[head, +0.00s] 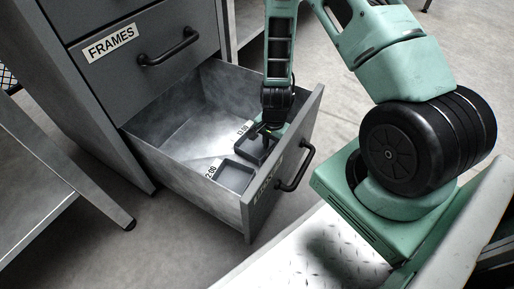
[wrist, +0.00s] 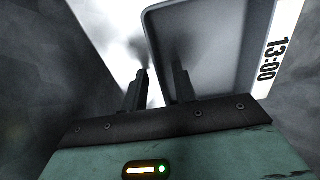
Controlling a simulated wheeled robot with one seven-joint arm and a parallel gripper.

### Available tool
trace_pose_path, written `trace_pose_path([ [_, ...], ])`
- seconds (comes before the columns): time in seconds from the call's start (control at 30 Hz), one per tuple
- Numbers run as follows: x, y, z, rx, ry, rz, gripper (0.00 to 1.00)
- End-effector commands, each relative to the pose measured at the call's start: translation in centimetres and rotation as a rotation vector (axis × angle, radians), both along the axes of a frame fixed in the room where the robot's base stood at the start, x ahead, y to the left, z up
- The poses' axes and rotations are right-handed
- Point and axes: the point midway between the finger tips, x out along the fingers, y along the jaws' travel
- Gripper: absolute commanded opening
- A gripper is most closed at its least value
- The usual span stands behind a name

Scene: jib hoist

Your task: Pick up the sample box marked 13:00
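The sample box marked 13:00 (head: 248,152) is a dark, shallow open tray with a white label, lying inside the open drawer (head: 160,158). In the wrist view the box (wrist: 215,55) fills the upper right, with its 13:00 label along the right side. My gripper (head: 266,131) is lowered into the drawer at this box. In the wrist view its two fingers (wrist: 160,88) stand apart, one on each side of the box's near left wall. A gap shows between them. Whether a finger touches the wall I cannot tell.
A second similar box (head: 236,176), its label reading 2:00 as far as it shows, lies nearer the drawer front. The drawer front with its black handle (head: 296,168) stands close to my arm. A closed drawer marked FRAMES (head: 110,43) is above. A metal table (head: 40,190) stands left.

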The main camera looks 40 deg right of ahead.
Motion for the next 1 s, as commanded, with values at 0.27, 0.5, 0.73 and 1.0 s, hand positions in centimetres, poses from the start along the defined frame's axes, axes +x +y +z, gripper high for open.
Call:
trace_pose_path([
  [0.27, 0.0, 0.0, -0.6, 0.000, -0.001, 0.000, 0.28],
  [0.5, 0.0, 0.0, -0.6, 0.000, -0.001, 0.000, 0.00],
  [0.73, 0.0, 0.0, -0.5, 0.000, -0.001, 0.000, 0.00],
  [1.0, 0.0, 0.0, 1.2, 0.000, -0.001, 0.001, 0.00],
])
